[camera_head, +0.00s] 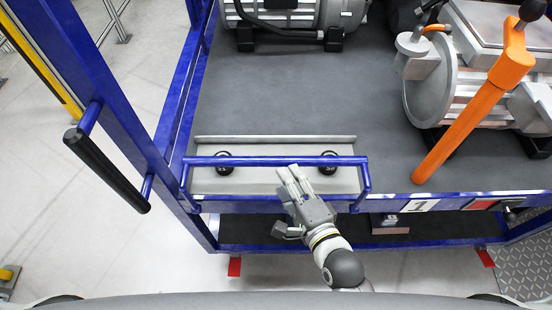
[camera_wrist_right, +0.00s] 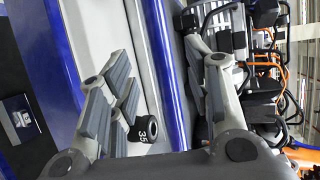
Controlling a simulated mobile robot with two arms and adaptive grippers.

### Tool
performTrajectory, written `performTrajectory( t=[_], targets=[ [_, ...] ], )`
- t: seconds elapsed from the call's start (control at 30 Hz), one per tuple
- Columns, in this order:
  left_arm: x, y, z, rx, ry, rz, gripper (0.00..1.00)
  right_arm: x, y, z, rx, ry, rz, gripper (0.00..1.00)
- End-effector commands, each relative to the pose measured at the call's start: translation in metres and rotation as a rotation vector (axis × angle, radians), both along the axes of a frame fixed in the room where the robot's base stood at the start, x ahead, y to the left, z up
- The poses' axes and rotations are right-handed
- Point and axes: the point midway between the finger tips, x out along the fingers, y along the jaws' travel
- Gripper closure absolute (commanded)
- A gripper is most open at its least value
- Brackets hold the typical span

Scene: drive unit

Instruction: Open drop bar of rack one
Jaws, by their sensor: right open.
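The rack's blue drop bar (camera_head: 255,161) runs level across the front of a grey shelf, with short bent ends at left and right. A white label with the number 1 (camera_head: 420,205) is on the blue frame to its right. My right gripper (camera_head: 288,201) is open at the bar's middle, its upper fingers reaching across the bar and another finger low on the near side. In the right wrist view the blue bar (camera_wrist_right: 167,60) passes between the spread fingers (camera_wrist_right: 165,95). I cannot tell whether they touch it. My left gripper is not in view.
Two black round weights (camera_head: 224,163) (camera_head: 329,162) stand behind the bar on a light ledge. A blue post with a black handle (camera_head: 107,170) rises at left. An orange lever (camera_head: 462,130) and grey machinery stand at right.

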Motion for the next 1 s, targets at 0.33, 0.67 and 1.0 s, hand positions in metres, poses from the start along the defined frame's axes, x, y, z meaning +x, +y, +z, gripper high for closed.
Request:
performTrajectory(
  t=[0.33, 0.67, 1.0],
  targets=[
    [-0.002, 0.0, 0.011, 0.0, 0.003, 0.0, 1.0, 0.052, 0.023, -0.012, -0.003, -0.003, 0.002, 0.54],
    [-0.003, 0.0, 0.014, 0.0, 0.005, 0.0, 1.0, 0.074, 0.032, -0.019, -0.002, -0.001, 0.002, 0.54],
    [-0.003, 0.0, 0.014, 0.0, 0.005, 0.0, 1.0, 0.074, 0.032, -0.02, -0.002, -0.001, 0.002, 0.62]
  ],
)
